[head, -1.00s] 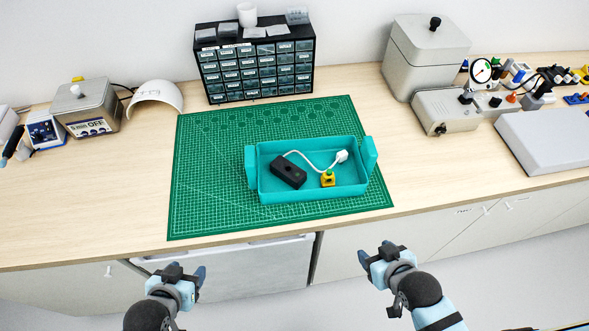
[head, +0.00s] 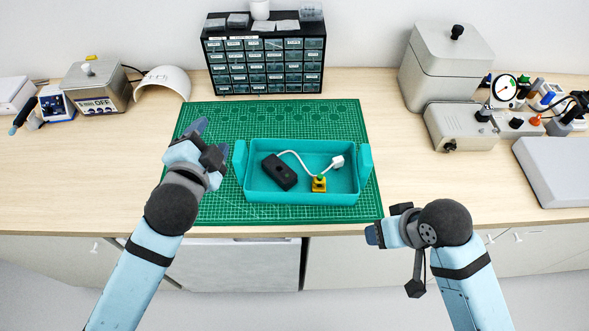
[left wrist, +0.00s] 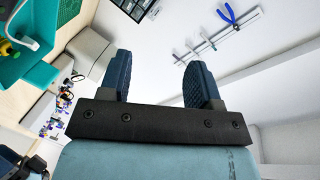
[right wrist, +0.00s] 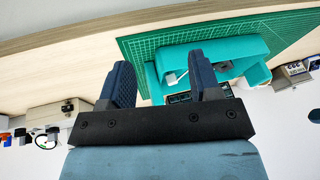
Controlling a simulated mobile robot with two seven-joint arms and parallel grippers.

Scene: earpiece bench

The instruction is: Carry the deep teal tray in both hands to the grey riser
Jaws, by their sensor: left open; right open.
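The deep teal tray (head: 305,195) lies on the green cutting mat, with an upright handle flap at each end. It holds a black box (head: 280,172), a yellow-and-green piece (head: 319,184) and a white cable with a plug (head: 337,162). My left gripper (head: 205,148) is open and empty, just left of the tray's left handle. My right gripper (head: 377,233) is open and empty, in front of the bench edge, below the tray's right end. The tray also shows in the right wrist view (right wrist: 232,46). The grey riser (head: 560,168) is a flat slab at the right.
The green mat (head: 290,112) lies under the tray. A black drawer cabinet (head: 265,75) stands behind it. A grey instrument (head: 462,128) and a lidded box (head: 445,65) stand between mat and riser at the back. Bare bench lies right of the mat.

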